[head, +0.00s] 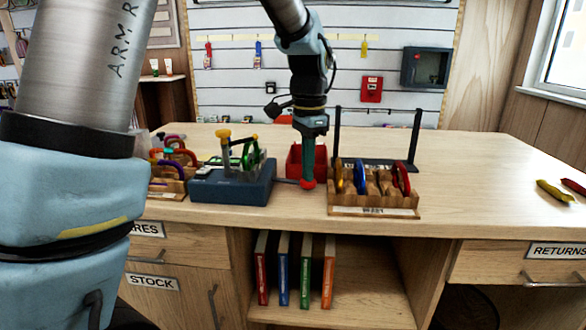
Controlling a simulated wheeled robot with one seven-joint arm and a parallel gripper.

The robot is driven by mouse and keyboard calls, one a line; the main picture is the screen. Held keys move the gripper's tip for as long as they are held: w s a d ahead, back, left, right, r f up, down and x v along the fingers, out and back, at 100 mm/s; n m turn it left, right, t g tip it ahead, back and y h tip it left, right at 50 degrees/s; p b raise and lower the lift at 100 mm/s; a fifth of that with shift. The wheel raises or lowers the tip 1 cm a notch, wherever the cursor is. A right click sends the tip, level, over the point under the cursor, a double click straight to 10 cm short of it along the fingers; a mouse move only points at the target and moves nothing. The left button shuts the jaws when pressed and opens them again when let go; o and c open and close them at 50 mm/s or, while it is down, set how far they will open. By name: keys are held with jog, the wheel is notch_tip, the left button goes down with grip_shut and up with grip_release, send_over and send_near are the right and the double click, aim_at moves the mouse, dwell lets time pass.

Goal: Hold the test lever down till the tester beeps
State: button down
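The tester (232,186) is a blue-grey box on the counter, left of centre. A green carabiner (247,152) and a yellow knob (223,133) stand on top of it. A thin dark lever (287,181) runs out from its right side, roughly level, to a red knob (307,184). My gripper (308,176) points straight down with its tips right at the top of the red knob. They look to be touching it, but the exact contact is too small to tell. The fingers show as one narrow teal shape, so their opening is unclear.
A red bin (295,160) stands just behind my gripper. A wooden rack (374,204) of coloured carabiners is close on the right, with a black frame (416,140) behind it. Another carabiner rack (165,190) stands left of the tester. The counter's right side is mostly clear.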

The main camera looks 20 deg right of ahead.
notch_tip(320, 180, up, 9)
jog(key=p, duration=0.7)
jog(key=shift+f, duration=0.1)
